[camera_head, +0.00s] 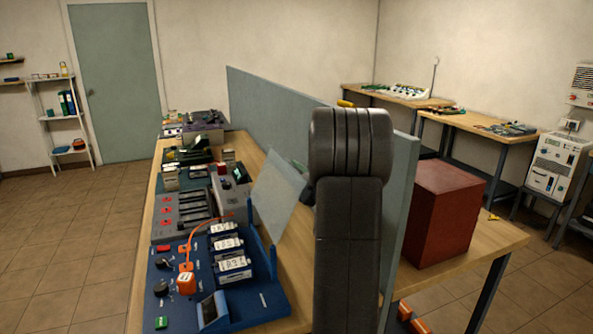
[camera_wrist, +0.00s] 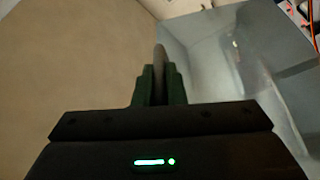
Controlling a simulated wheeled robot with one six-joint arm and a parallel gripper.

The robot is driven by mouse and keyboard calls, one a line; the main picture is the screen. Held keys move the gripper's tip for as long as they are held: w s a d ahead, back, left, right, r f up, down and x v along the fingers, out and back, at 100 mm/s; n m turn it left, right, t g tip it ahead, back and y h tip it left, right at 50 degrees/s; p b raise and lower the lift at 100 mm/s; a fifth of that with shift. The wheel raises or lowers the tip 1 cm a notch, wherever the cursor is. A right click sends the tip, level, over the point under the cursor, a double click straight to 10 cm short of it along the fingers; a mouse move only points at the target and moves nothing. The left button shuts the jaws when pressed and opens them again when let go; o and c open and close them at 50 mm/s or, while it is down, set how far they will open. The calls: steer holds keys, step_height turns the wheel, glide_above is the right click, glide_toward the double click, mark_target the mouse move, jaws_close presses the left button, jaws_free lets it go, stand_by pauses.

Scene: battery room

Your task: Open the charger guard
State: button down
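The charger guard (camera_head: 278,195) is a clear, greyish panel standing raised and tilted at the right side of the blue charger board (camera_head: 270,307). White battery packs (camera_head: 226,245) sit uncovered on the board. In the wrist view the guard (camera_wrist: 225,60) fills the right side as a see-through sheet. My gripper (camera_wrist: 160,82) has its dark green fingers close together on a thin grey rounded tab, which seems to belong to the guard's edge. In the head view my dark arm hides most of the gripper, near the guard's upper right corner.
An orange plug (camera_head: 186,284) with a cable lies on the board. A grey-blue partition (camera_head: 400,200) runs along the bench behind my arm, with a red box (camera_head: 440,215) beyond it. More devices stand farther along the bench. The floor (camera_head: 60,250) at left is clear.

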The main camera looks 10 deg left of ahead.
mark_target(284, 164)
steer(key=shift+s+a+r+n+g+b, duration=0.3)
steer(key=shift+s+a+r+n+b, duration=0.25)
steer(key=shift+a+n+b, duration=0.35)
steer(key=shift+s+a+r+n+g+b, duration=0.3)
steer(key=shift+s+a+r+n+b, duration=0.3)
steer(key=shift+b, duration=0.5)
steer(key=shift+w+f, duration=0.1)
steer(key=shift+f, duration=0.05)
steer(key=c, duration=1.5)
jaws_free()
steer(key=b+v, duration=0.2)
steer(key=v, duration=1.1)
steer(key=shift+s+d, duration=0.25)
steer(key=shift+d, duration=0.05)
